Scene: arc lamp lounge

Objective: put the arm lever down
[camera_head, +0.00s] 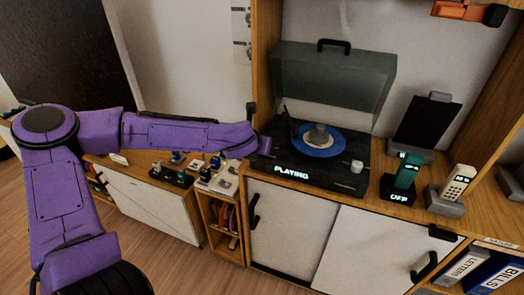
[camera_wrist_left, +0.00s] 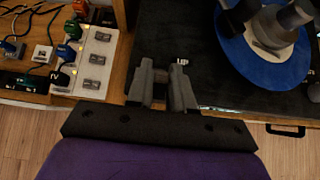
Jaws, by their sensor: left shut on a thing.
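The record player (camera_head: 330,181) sits on the wooden cabinet, its dark lid open and its front reading PLAYING. A blue record (camera_head: 338,150) lies on it with a grey part (camera_head: 318,136) on top; the record (camera_wrist_left: 240,52) also shows in the left wrist view. My left gripper (camera_head: 266,146) is at the player's left edge. In the left wrist view its fingers (camera_wrist_left: 163,82) are shut on the arm lever, which they mostly hide. A small UP label shows just beyond the fingers. My right gripper is in neither view.
A power strip (camera_wrist_left: 95,62) with several plugs lies left of the player. A teal handset (camera_head: 406,172) on a base reading OFF, a beige phone (camera_head: 457,184) and a dark tablet on a stand (camera_head: 424,124) are to the right. The raised lid (camera_head: 335,78) stands behind.

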